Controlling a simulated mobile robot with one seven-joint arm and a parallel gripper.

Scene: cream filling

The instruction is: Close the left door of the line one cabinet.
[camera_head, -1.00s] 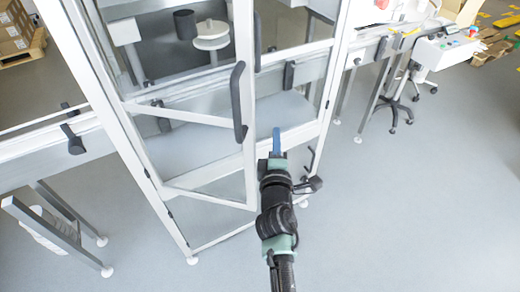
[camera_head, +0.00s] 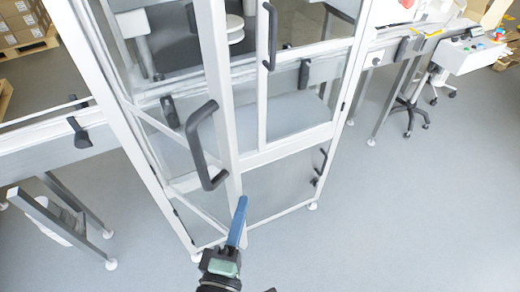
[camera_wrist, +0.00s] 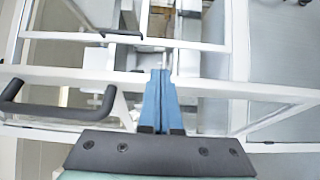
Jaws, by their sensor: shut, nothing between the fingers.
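The line one cabinet (camera_head: 355,75) has a white frame and clear panels. Its left door (camera_head: 219,75) stands open, swung out towards me, with a black handle (camera_head: 200,145) near its free edge. My gripper (camera_head: 241,205) has blue fingers, shut and empty, beside the lower free edge of this door, below and right of the handle. In the wrist view, the fingers (camera_wrist: 160,80) overlap the white door frame (camera_wrist: 215,90), with the handle (camera_wrist: 50,110) to their left. I cannot tell whether they touch the door.
The cabinet's right door (camera_head: 262,100) looks closed and has its own black handle (camera_head: 270,40). A conveyor (camera_head: 40,145) runs out on the left, on metal legs. A control box (camera_head: 468,52) stands at the right. The floor (camera_head: 400,220) at front right is clear.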

